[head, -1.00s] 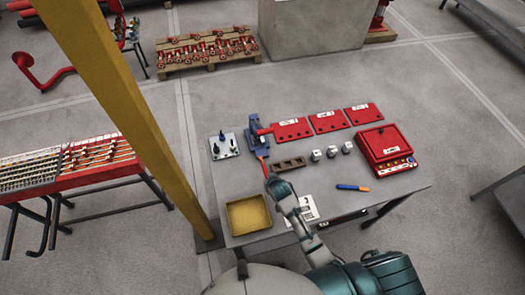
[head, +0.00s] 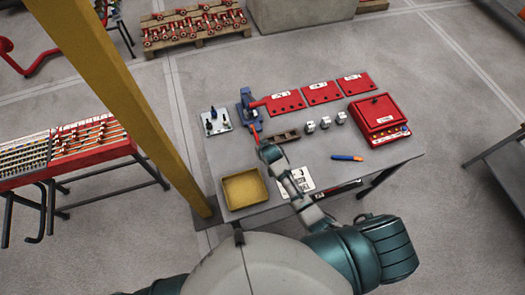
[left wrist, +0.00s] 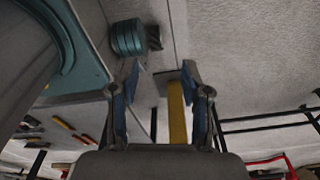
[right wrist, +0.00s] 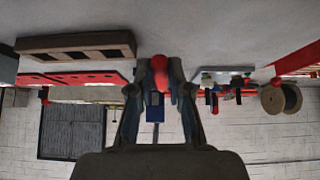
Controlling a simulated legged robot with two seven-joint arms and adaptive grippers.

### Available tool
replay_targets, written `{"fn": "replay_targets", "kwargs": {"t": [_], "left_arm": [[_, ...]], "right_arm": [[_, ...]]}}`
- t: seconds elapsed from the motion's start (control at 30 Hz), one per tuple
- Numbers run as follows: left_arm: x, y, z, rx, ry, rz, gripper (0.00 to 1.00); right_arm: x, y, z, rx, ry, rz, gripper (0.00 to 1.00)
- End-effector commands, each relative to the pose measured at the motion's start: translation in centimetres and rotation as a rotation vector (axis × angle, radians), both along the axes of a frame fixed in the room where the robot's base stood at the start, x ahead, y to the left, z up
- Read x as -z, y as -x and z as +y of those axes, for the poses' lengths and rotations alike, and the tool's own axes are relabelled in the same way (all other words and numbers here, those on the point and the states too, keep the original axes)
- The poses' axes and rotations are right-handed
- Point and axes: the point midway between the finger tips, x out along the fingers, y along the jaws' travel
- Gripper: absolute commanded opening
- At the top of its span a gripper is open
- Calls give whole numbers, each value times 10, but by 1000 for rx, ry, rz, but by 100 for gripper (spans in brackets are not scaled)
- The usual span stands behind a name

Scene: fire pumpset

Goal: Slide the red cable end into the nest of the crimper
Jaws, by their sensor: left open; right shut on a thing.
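The blue crimper (head: 246,108) with a red handle stands at the back left part of the grey table. My right gripper (head: 268,152) is in front of it, shut on the red cable (head: 255,137). In the right wrist view, the red cable (right wrist: 159,68) lies between the closed fingertips (right wrist: 160,72) and points away toward the blue crimper body (right wrist: 155,112). The fingers and cable hide the nest, and I cannot tell whether the cable touches it. My left gripper (left wrist: 160,80) is open and empty in the left wrist view, well away from the crimper; it is outside the head view.
A brown slotted block (head: 283,136) lies right of the cable. A grey plate with dark fittings (head: 216,122) sits left of the crimper. A yellow tray (head: 245,189) is at the front left. A yellow post (head: 130,110) rises beside the table. A red box (head: 382,118) stands at the right.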

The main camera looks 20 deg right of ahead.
Motion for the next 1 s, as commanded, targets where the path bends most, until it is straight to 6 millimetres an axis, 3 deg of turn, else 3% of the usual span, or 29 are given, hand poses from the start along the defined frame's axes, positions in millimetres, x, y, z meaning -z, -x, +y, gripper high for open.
{"fn": "replay_targets", "kwargs": {"t": [0.23,0.6,1.0], "left_arm": [[19,1,4,0,-4,1,47],[29,2,-13,-2,14,1,47],[29,2,12,0,-14,2,47]], "right_arm": [[19,-20,-8,1,-7,-1,0],[25,-40,6,0,6,2,0],[25,-41,-2,0,-2,0,0]]}}
